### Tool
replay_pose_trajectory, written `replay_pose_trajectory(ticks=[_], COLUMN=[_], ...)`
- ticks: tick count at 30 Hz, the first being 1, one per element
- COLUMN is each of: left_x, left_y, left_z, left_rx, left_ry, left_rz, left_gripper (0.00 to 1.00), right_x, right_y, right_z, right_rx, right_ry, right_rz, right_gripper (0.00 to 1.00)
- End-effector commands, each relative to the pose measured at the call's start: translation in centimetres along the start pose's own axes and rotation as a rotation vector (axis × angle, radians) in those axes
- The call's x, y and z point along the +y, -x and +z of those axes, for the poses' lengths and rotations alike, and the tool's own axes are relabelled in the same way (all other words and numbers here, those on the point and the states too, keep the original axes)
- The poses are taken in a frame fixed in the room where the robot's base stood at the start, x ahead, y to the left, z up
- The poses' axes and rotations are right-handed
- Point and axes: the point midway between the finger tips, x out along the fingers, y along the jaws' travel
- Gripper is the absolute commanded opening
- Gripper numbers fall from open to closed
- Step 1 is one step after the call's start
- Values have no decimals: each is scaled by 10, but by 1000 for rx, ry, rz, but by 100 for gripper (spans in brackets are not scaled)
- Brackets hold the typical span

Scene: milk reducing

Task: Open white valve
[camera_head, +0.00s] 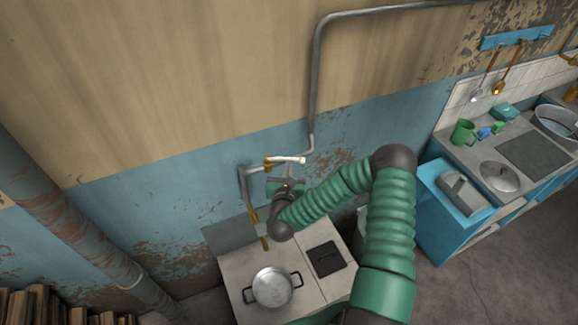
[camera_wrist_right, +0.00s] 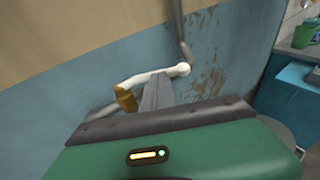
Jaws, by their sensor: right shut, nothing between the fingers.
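The white valve (camera_head: 290,160) is a thin white lever on the pipe at the wall, above the stove. In the wrist view the white lever (camera_wrist_right: 150,77) runs from a brass fitting (camera_wrist_right: 125,97) up to a round white end at the right. My right gripper (camera_head: 287,176) is just below the lever in the head view. In the wrist view its fingers (camera_wrist_right: 158,88) are closed together, with their tips close to the middle of the lever. I cannot tell whether they touch it. My left gripper is not in view.
A metal pot (camera_head: 273,287) stands on the stove (camera_head: 234,268) below my right arm. A grey pipe (camera_head: 314,85) runs down the wall to the valve. A blue cabinet (camera_head: 440,215) and a sink counter are at the right. Stacked wood lies at lower left.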

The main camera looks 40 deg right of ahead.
Motion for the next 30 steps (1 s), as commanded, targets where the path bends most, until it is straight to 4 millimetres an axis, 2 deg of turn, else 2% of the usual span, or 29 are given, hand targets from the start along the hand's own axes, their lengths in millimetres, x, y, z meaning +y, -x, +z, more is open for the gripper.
replay_pose_trajectory(ticks=[14,23,30], left_x=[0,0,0], left_y=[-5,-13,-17], left_z=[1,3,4], left_rx=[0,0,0], left_ry=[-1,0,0], left_rz=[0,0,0], left_gripper=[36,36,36], right_x=[-6,-11,-10], right_y=[-7,-24,-37], right_z=[0,3,6], right_rx=[0,-1,1], right_ry=[16,57,53], right_rz=[67,261,262], right_gripper=[0,0,0])
